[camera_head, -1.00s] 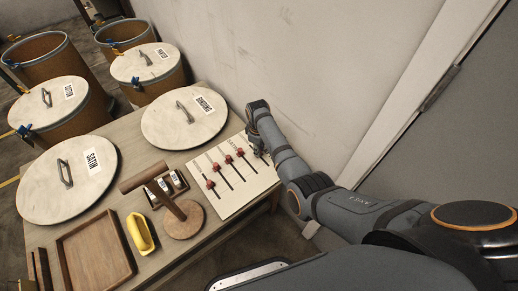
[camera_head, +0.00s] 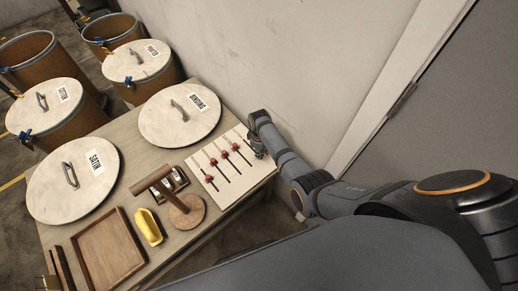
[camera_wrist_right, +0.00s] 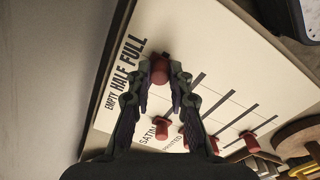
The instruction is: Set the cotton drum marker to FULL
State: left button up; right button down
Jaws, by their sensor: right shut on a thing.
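The pale marker board (camera_head: 208,186) lies at the table's right end, with dark slots and red markers. In the right wrist view the board (camera_wrist_right: 215,65) shows the words EMPTY, HALF and FULL along its left edge and SATIN and PRINTED lower down. My right gripper (camera_wrist_right: 162,78) is shut on a red marker (camera_wrist_right: 159,68) beside the words HALF and FULL. Its row name is hidden, and its exact level is unclear. Several other red markers, one by SATIN (camera_wrist_right: 162,127), stand apart from the fingers. In the head view the right gripper (camera_head: 257,154) is at the board's wall-side edge.
Lidded drums stand left of and behind the table, including a cotton drum (camera_head: 52,112). A wooden stand (camera_head: 186,212), a yellow object (camera_head: 149,227) and a tray (camera_head: 108,250) occupy the table. The wall is close behind my gripper.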

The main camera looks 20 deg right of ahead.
jog(key=c, duration=1.2)
grip_release()
jog(key=shift+s+d, duration=0.1)
jog(key=shift+s, duration=0.1)
jog(key=shift+w, duration=0.1)
jog(key=shift+r, duration=0.2)
notch_tip(320, 180, up, 12)
jog(key=shift+s+a+f, duration=0.2)
jog(key=shift+s, duration=0.05)
